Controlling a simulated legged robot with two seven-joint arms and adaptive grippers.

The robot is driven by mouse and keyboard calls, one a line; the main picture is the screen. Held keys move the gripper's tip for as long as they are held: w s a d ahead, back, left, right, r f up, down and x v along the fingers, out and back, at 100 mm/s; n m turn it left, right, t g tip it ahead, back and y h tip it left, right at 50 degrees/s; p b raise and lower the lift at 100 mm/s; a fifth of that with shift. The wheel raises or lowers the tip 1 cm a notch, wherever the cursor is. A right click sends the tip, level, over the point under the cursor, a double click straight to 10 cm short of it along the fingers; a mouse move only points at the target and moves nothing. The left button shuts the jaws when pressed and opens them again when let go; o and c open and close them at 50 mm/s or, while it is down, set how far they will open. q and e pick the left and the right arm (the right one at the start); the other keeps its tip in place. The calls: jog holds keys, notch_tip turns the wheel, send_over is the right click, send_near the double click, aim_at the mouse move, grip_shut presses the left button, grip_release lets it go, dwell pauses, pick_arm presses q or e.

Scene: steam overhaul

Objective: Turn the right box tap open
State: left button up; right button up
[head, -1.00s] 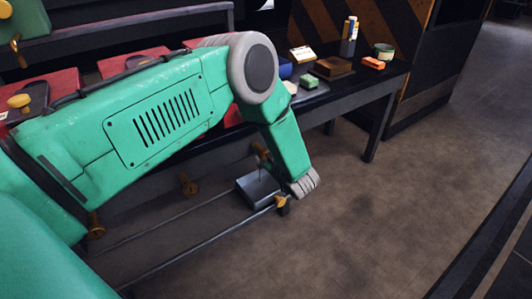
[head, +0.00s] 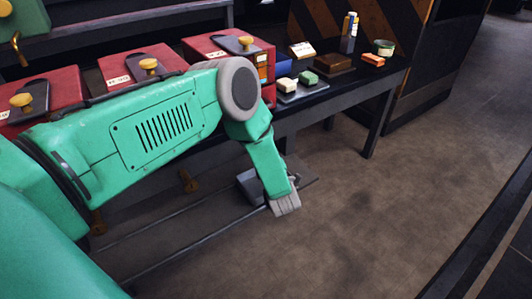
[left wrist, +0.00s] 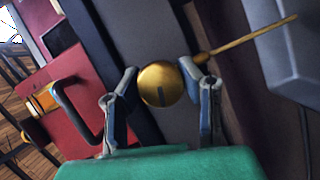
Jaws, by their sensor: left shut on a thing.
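In the left wrist view, my left gripper (left wrist: 160,76) is shut on a brass tap. The tap's round, slotted end (left wrist: 161,84) shows between the two fingers. A thin brass lever (left wrist: 250,38) runs up and right from beside the right finger. In the head view, my green left arm bends down in front of the right red box (head: 228,48), which has a brass knob on top. I cannot tell how far the tap is turned. My right gripper is not in view.
Small blocks and a cup (head: 383,47) stand at the bench's right end. A grey tray (head: 247,184) sits below. Floor at right is clear.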

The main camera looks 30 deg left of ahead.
pick_arm(q)
jog(key=shift+s+d+f+n+t, duration=0.1)
jog(key=shift+f+n+t, duration=0.1)
jog(key=shift+n, duration=0.35)
jog(key=shift+s+f+n+t, duration=0.1)
jog(key=shift+n+t, duration=0.1)
jog(key=shift+n, duration=0.35)
jog(key=shift+n+y, duration=0.3)
jog(key=o, duration=1)
jog(key=shift+o, duration=1)
jog(key=shift+r, duration=0.1)
jog(key=v, duration=1.2)
